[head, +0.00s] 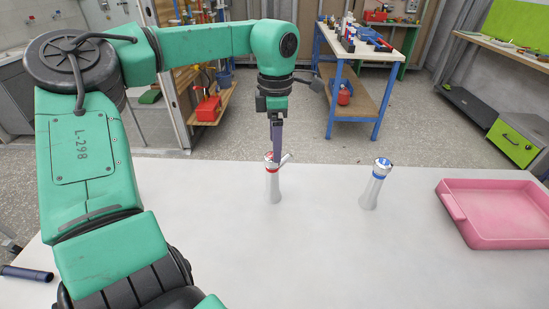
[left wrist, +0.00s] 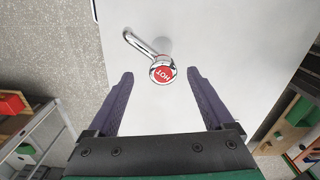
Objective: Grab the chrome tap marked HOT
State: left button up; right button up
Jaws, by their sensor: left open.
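The chrome tap marked HOT (head: 273,185) stands upright on the white table, with a red band near its top. In the left wrist view its red HOT cap (left wrist: 162,73) lies just beyond and between my fingertips, with the spout pointing to the upper left. My left gripper (head: 275,156) points down over the tap; in the left wrist view its two fingers (left wrist: 160,76) are apart with nothing held between them. A second chrome tap with a blue band (head: 376,184) stands to the right on the same table. My right gripper is not in view.
A pink tray (head: 500,241) lies at the table's right side. The white table (head: 320,250) is clear between and in front of the taps. A blue-framed workbench (head: 337,92) with tools stands behind the table. A dark cylindrical object (head: 27,273) shows at the left edge.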

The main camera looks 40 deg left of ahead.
pick_arm(q)
jog(key=f, duration=0.3)
jog(key=f+p, duration=0.1)
jog(key=shift+s+f, duration=0.25)
jog(key=shift+f, duration=0.05)
jog(key=shift+w+r, duration=0.1)
grip_shut()
